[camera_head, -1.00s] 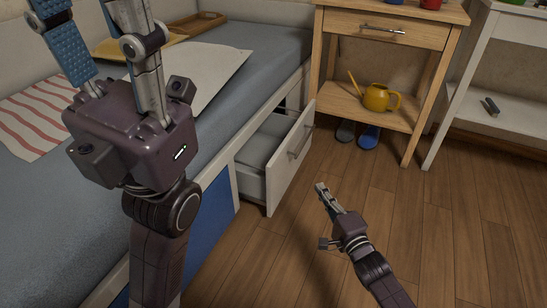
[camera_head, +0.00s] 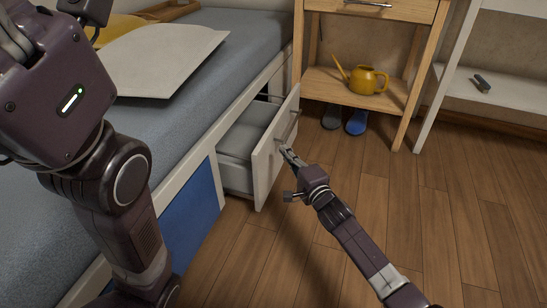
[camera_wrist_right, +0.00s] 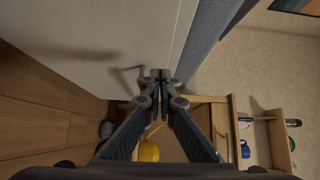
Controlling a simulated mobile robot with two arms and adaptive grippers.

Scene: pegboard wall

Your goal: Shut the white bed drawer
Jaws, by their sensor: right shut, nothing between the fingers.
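The white bed drawer (camera_head: 264,178) is pulled partway out of the side of the bed in the head view. Its inside (camera_head: 240,142) shows behind the front panel, and a metal bar handle (camera_head: 295,124) is on that front. My right gripper (camera_head: 285,150) is shut and empty, its tips at the drawer front near the handle's lower end; I cannot tell whether they touch. In the right wrist view the shut fingertips (camera_wrist_right: 158,75) are beside the handle (camera_wrist_right: 124,78) and the pale drawer front (camera_wrist_right: 90,35). My left gripper's body (camera_head: 60,95) is at upper left, its fingertips out of frame.
The bed (camera_head: 190,95) with a blue side panel (camera_head: 192,215) runs along the left. The wooden floor (camera_head: 450,200) at right is clear.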

